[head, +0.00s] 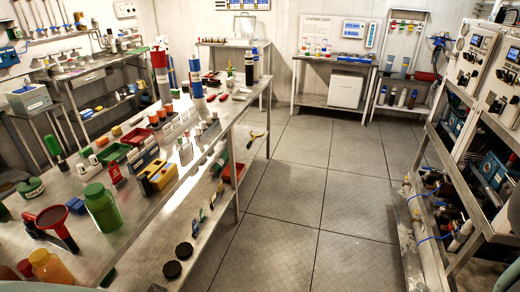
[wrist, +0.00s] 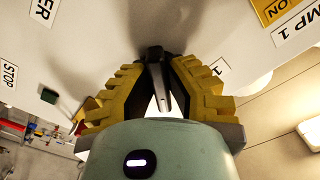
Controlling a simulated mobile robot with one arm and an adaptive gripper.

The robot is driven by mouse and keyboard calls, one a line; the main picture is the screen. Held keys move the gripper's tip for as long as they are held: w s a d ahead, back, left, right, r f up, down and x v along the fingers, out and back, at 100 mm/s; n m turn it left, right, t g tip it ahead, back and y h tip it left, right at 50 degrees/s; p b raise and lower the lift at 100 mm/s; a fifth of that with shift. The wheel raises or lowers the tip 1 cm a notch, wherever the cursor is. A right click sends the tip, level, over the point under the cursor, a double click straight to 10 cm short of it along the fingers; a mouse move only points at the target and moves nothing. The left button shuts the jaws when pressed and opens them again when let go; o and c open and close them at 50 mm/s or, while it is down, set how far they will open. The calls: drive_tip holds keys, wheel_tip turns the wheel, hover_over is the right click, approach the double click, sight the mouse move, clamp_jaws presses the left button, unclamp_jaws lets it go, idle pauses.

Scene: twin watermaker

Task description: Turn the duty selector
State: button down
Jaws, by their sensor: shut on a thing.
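In the wrist view my gripper (wrist: 157,72) has its two yellow ribbed fingers closed in from both sides on a dark selector handle (wrist: 155,54) on a pale panel (wrist: 110,30). The handle sits between the fingertips, and part of it is hidden by them. A label ending in "1" (wrist: 220,68) is just right of the fingertips. The exact position of the selector is hard to read. In the head view my gripper does not show, and I cannot tell which knob there is the selector.
In the wrist view a green-topped switch (wrist: 48,96) and a STOP label (wrist: 8,74) are at the left. In the head view control panels (head: 473,52) stand on the right rack, a cluttered metal bench (head: 230,145) is at the left, and the floor (head: 310,200) between is clear.

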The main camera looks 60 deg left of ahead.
drive_tip(key=shift+f+m+b, duration=0.15)
drive_tip(key=shift+m+b, duration=0.25)
drive_tip(key=shift+m, duration=0.2)
drive_tip(key=c, duration=1)
unclamp_jaws()
drive_tip(key=shift+v, duration=6)
drive_tip(key=shift+w+a+r, duration=0.1)
drive_tip(key=shift+w+r, duration=0.05)
drive_tip(key=shift+r, duration=0.1)
